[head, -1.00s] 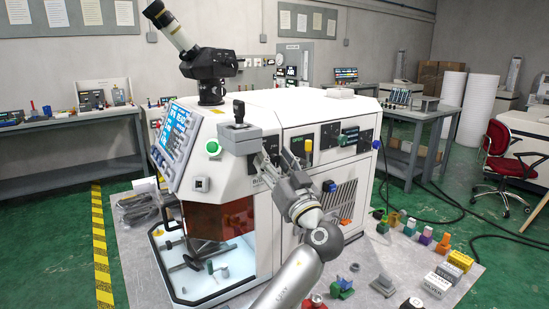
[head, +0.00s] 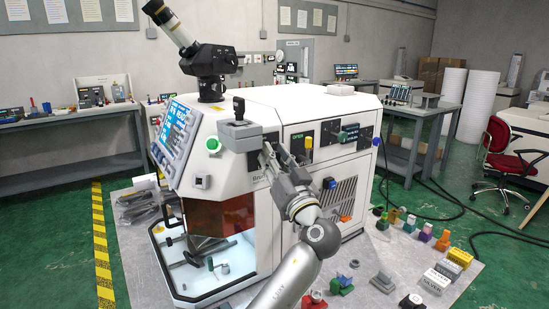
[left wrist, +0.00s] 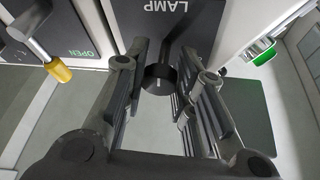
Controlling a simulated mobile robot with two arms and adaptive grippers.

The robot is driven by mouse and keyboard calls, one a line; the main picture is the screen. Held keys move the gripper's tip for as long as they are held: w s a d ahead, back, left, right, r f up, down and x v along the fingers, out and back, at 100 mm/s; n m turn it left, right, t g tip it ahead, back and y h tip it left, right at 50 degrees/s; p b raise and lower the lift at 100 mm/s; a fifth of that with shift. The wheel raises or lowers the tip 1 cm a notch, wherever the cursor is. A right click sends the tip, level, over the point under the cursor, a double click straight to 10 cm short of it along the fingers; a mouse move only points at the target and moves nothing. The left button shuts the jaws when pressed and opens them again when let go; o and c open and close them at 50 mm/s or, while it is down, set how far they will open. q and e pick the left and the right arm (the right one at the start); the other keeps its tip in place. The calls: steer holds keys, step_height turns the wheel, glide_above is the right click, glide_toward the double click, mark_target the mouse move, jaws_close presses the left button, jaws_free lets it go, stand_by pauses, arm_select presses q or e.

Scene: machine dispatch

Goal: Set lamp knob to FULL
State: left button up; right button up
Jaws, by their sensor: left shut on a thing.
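The lamp knob (left wrist: 158,79) is black and round with a short pale mark, below the LAMP label (left wrist: 168,6) on the machine's panel. My left gripper (left wrist: 160,84) has its fingers on both sides of it and is shut on it. In the head view my left gripper (head: 279,150) is at the front of the white machine (head: 300,105), and it hides the knob there. No FULL marking can be read, so the knob's setting cannot be told. My right gripper is not in view.
A yellow-handled lever (head: 308,142) is close to the right of my gripper; it also shows in the wrist view (left wrist: 57,70). A grey joystick box (head: 240,132) is close on the left. Several small coloured parts lie on the grey platform (head: 405,270).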

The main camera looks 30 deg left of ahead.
arm_select(q)
steer(key=m+t+h+p, duration=0.1)
steer(key=m, duration=0.2)
steer(key=shift+r, duration=0.15)
steer(key=m+h+p, duration=0.2)
steer(key=m+p, duration=0.2)
steer(key=p, duration=0.1)
steer(key=m+t+h+p, duration=0.1)
steer(key=m+h+p, duration=0.1)
steer(key=m+p, duration=0.3)
steer(key=shift+r, duration=0.2)
steer(key=shift+f+m+h+p, duration=0.2)
steer(key=shift+m+h+p, duration=0.1)
steer(key=shift+m+p, duration=0.6)
steer(key=o, duration=1.1)
steer(key=shift+f, duration=0.1)
steer(key=shift+c, duration=0.2)
